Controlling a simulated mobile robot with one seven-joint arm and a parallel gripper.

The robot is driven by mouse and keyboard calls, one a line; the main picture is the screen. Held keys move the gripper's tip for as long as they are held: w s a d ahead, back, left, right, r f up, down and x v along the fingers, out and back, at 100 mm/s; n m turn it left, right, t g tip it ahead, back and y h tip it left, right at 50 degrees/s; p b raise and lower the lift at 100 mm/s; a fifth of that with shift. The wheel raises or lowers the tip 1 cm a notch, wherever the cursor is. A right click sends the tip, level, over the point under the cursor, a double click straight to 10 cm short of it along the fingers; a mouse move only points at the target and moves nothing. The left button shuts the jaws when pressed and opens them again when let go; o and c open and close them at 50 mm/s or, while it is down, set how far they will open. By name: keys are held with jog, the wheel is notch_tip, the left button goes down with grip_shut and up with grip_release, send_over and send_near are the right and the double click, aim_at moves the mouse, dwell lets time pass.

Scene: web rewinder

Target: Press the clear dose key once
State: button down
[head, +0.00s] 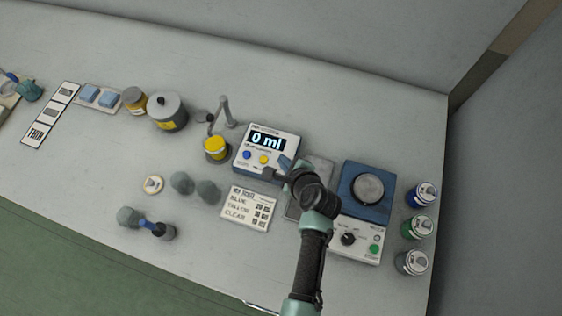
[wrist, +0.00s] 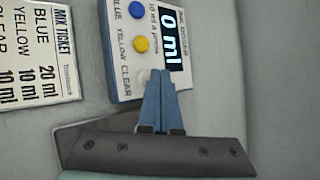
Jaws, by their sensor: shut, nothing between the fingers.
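The dose dispenser (head: 243,168) is a white box whose display (head: 267,141) reads "0 ml". The wrist view shows the same display reading (wrist: 173,38). Its keys run in a row: blue (wrist: 136,9), yellow (wrist: 141,44), and a pale key (wrist: 142,76) by the label CLEAR. Contact with the key cannot be told. In the head view my gripper (head: 283,161) hides the clear key.
The mix ticket (head: 247,207) lies in front of the dispenser. A yellow-topped pot (head: 215,147) under a spout stands to its left. A blue device with a round plate (head: 368,188) and several jars (head: 418,227) stand right.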

jog(key=shift+f, duration=0.15)
jog(key=shift+f, duration=0.3)
jog(key=shift+f+b, duration=0.4)
jog(key=shift+b, duration=0.05)
dwell(0.5)
jog(key=shift+r, duration=0.1)
jog(key=shift+r+p, duration=0.75)
jog(key=shift+p, duration=0.2)
notch_tip(320, 180, up, 5)
jog(key=p, duration=0.5)
